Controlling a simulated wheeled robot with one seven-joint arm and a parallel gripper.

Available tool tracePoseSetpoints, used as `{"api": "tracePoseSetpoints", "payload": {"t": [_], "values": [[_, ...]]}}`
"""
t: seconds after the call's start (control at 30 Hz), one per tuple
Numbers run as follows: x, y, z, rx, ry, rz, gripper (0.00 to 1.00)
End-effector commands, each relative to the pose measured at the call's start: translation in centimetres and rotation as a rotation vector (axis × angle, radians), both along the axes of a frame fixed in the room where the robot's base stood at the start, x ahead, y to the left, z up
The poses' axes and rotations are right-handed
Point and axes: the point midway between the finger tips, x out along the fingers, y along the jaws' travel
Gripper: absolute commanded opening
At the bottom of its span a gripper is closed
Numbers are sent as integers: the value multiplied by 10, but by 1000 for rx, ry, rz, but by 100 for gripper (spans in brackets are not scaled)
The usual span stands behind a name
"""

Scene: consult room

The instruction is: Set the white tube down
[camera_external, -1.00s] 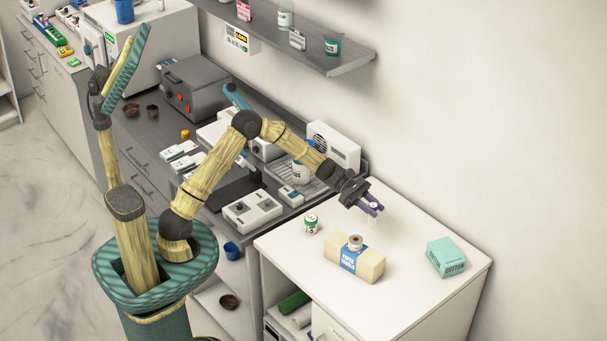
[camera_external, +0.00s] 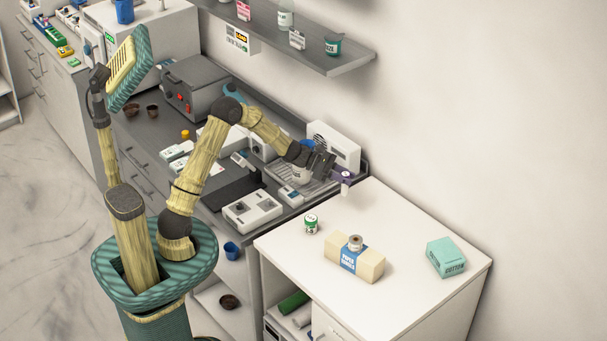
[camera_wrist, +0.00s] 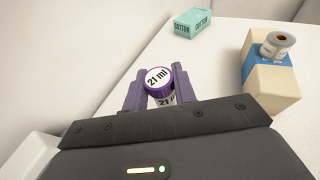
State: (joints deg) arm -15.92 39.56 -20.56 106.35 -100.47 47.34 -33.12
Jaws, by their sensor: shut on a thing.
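The white tube (camera_wrist: 158,80) has a purple-edged top marked "21 ml" and stands between the purple fingers of my gripper (camera_wrist: 157,88) in the wrist view. My gripper (camera_external: 343,176) is shut on it. In the external view the tube (camera_external: 345,187) shows small and pale at the fingertips. It is over the back left part of the white table top (camera_external: 420,260). I cannot tell whether its bottom touches the table.
A small green-and-white jar (camera_external: 311,224) stands at the table's left. A cream block (camera_external: 367,266) with a blue band bears a tape-like roll (camera_external: 355,243). A teal cotton box (camera_external: 445,257) sits at the right. A white box (camera_external: 332,146) is behind my gripper.

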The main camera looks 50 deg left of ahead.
Motion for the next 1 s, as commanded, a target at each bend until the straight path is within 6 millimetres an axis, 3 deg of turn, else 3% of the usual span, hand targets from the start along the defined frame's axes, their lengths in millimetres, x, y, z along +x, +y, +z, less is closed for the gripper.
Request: {"api": "tracePoseSetpoints", "payload": {"t": [0.1, 0.47, 0.8, 1.0], "values": [[1, 16, 1, 1, -3, 34, 2], [1, 16, -3, -1, -1, 35, 2], [1, 16, -55, -1, 1, 35, 2], [2, 16, -62, 0, -4, 35, 2]]}}
